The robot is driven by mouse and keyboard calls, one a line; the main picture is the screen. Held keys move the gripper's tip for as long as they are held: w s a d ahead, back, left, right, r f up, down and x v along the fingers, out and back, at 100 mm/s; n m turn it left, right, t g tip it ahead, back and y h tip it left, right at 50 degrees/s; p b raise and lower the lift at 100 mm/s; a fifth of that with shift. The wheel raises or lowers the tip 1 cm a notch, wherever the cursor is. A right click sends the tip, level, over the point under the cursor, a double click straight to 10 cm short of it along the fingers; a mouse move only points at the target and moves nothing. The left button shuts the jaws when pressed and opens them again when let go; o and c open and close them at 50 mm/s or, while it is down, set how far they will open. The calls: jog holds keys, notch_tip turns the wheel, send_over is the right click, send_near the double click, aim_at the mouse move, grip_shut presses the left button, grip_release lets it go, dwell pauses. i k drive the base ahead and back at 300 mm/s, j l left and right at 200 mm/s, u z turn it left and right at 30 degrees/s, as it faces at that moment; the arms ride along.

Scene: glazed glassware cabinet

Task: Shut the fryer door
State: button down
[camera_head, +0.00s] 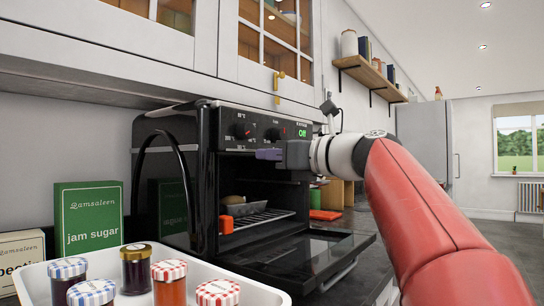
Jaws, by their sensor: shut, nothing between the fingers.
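The fryer (172,190) is a glossy black countertop oven with knobs and a green "Off" display on its front panel. Its door (300,255) is hinged at the bottom and hangs open, folded down to about level and towards the right front. The door's handle (338,276) is on its outer edge. My gripper (262,154) is shut and empty, in front of the upper part of the fryer's opening, just under the knobs and above the lowered door.
Inside the fryer are a wire rack (258,220), a small tray (243,208) and an orange item (226,224). A white tray (270,296) with several jars stands close at the front left. A jam sugar box (88,219) stands left. Glazed cabinets (272,50) hang above.

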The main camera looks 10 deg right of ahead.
aim_at(314, 254)
jog(key=k+l, duration=0.7)
